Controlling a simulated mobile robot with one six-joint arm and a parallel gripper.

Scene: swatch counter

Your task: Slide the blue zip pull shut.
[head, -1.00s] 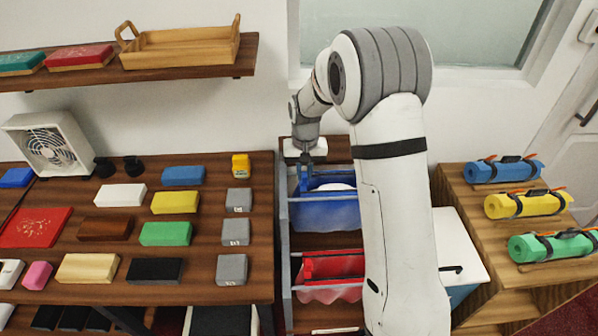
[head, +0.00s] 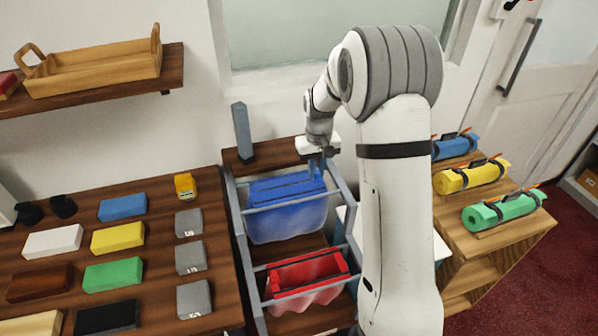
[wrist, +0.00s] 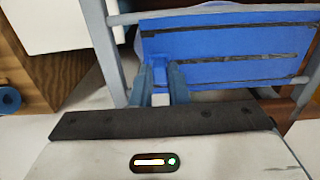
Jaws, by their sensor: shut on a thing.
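The blue zip bag (head: 285,222) hangs in the upper bay of a grey metal frame. Its flat blue top with dark lines shows in the wrist view (wrist: 215,42). My gripper (head: 317,172) is at the right end of the bag's top in the head view. In the wrist view my gripper (wrist: 161,72) has its two grey-blue fingers closed on the small blue zip pull (wrist: 160,62), near the left end of the bag's top. The fingers partly hide the pull. No open gap shows in the bag's top.
A red bag (head: 302,298) hangs in the frame's lower bay. The grey frame rails (head: 240,283) run close around both bags. A counter with coloured blocks (head: 118,237) stands left; rolled mats (head: 470,178) lie on a wooden unit to the right.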

